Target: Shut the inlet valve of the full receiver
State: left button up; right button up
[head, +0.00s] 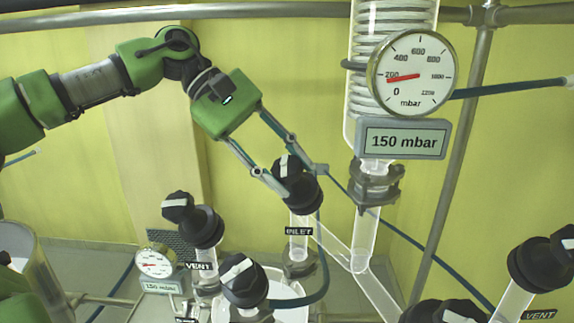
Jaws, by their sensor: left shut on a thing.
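The inlet valve has a black knob (303,194) with a white mark, on a glass tube above the "INLET" label (299,231). It sits on the left branch of the glass piping below the condenser. My left gripper (298,180) reaches down from the upper left and is shut on this knob, one finger on each side. The fingers partly cover the knob. The receiver (290,293) under this branch shows only in part at the bottom edge, and its fill level cannot be told. My right gripper is not in view.
A vent valve (197,225) stands close on the left, with another black knob (243,280) below. More black valves (541,263) are at the lower right. A large gauge (412,75) and a "150 mbar" display (404,139) hang beside the condenser. A metal post (455,150) rises behind.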

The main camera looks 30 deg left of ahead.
pick_arm(q)
jog(key=m+g+y, duration=0.2)
jog(key=m, duration=0.2)
jog(key=m+g+y, duration=0.1)
jog(key=m+y, duration=0.1)
jog(key=m, duration=0.2)
jog(key=shift+g+y, duration=0.3)
jog(key=shift+g, duration=0.1)
jog(key=m+y, duration=0.2)
jog(key=m, duration=0.2)
jog(key=shift+g+y, duration=0.3)
jog(key=shift+y, duration=0.1)
jog(key=shift+m+y, duration=1.4)
jog(key=shift+m, duration=0.4)
jog(key=o, duration=1.1)
